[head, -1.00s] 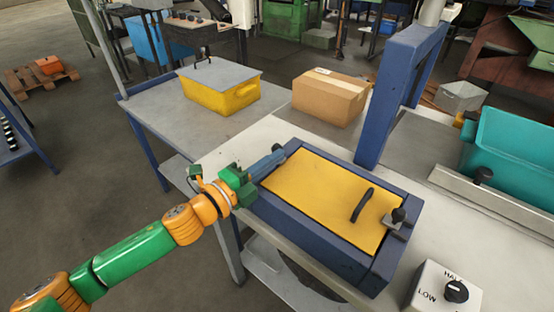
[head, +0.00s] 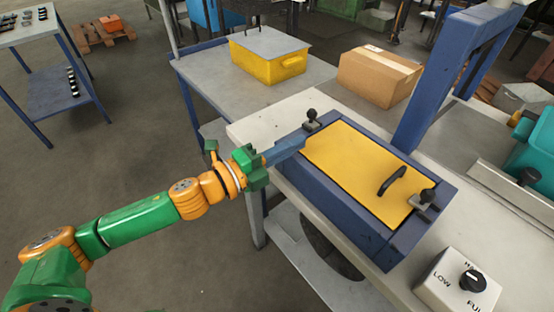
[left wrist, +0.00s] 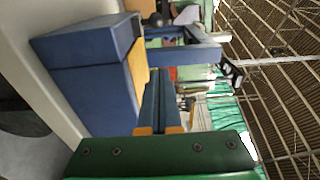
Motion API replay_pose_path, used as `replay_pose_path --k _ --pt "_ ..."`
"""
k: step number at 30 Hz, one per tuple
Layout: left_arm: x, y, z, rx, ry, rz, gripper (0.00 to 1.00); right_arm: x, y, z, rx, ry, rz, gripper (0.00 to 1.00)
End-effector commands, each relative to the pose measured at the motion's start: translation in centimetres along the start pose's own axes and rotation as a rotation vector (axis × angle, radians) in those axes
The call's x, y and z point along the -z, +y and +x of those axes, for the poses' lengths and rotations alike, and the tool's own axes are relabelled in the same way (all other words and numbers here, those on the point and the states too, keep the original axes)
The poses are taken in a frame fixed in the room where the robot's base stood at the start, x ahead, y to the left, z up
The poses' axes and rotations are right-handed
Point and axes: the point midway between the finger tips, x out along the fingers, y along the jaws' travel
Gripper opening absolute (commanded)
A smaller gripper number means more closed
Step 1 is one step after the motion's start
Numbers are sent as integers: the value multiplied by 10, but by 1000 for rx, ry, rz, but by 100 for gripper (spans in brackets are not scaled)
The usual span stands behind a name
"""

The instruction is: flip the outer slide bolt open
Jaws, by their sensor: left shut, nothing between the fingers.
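A blue box (head: 345,214) with a yellow lid (head: 350,165) sits on the bench. One slide bolt (head: 311,121) with a black knob is at the lid's far left corner. Another slide bolt (head: 424,200) with a black knob is at the lid's right end. I cannot tell which is the outer one. My left gripper (head: 301,140) is shut and empty, its blue-grey fingers lying over the box's left rim. The tips are just on the near side of the far left bolt; contact is unclear. The fingers also show in the left wrist view (left wrist: 158,75). My right gripper is out of view.
A black handle (head: 391,180) stands on the lid. A blue post (head: 432,95) rises behind the box. A dial box (head: 458,281) is at the front right. A cardboard box (head: 378,77) and a yellow bin (head: 268,58) are farther back.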

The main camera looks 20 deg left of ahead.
Motion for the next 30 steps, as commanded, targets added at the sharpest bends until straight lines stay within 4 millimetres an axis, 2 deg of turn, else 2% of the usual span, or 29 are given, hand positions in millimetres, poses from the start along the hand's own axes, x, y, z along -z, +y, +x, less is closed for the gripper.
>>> replay_pose_path --k 1,3,9,25,28,29,30 --pt "0 7 -10 -4 -1 0 0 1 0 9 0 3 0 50" --pt "1 7 -23 -5 3 3 0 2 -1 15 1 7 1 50" --pt "0 3 -42 -1 1 1 0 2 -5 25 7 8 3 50" --pt "0 2 -43 0 -14 -26 0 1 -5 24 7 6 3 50" --pt "-11 24 -42 -16 -152 -231 0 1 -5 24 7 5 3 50" --pt "-17 37 -45 -32 -226 -334 0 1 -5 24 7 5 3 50" --pt "-24 61 -52 -63 -343 -492 0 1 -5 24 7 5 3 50"
